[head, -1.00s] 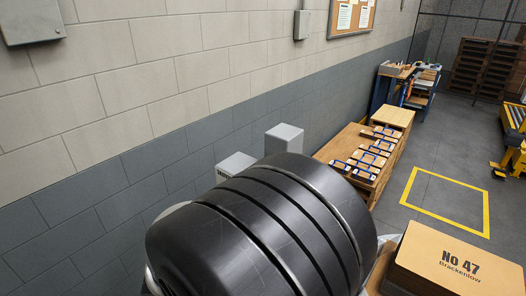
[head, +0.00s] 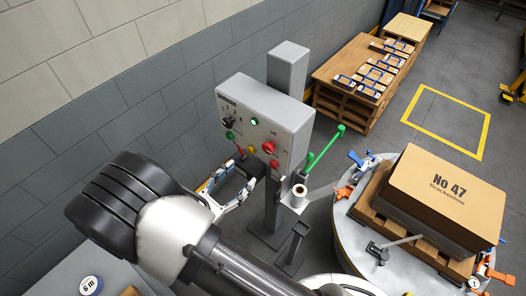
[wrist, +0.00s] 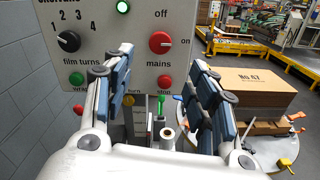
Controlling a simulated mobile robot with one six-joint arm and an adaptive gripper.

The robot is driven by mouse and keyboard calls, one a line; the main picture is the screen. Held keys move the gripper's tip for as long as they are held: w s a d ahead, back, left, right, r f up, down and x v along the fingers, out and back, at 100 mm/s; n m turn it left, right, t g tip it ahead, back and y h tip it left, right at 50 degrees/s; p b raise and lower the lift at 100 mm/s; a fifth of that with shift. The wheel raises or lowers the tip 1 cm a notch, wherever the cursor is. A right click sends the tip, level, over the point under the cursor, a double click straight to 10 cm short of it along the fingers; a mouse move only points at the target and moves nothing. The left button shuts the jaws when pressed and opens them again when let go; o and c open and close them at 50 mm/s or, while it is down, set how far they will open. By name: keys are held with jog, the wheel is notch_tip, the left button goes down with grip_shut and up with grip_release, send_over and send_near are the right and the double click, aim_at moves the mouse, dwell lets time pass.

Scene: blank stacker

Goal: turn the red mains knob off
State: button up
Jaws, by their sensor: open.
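The grey control panel (head: 285,120) stands on a post, facing my gripper. Its red mains knob (wrist: 160,42) is at the panel's right in the wrist view, with "off" above it and "on" to its right. Its pale mark appears to point toward "on". The knob also shows in the head view (head: 268,147). My gripper (head: 238,187) is open and empty, below and in front of the panel. In the wrist view its blue-padded fingers (wrist: 160,88) are spread wide, below the knob and apart from it.
A black film turns knob (wrist: 68,41), a lit green lamp (wrist: 123,7) and a red stop button (wrist: 165,82) are near the mains knob. A green rod (head: 325,148) stands beside the panel.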

aim_at(266, 150)
jog(key=x, duration=1.1)
jog(key=shift+w+d, duration=0.15)
jog(key=shift+c, duration=0.4)
jog(key=c, duration=1)
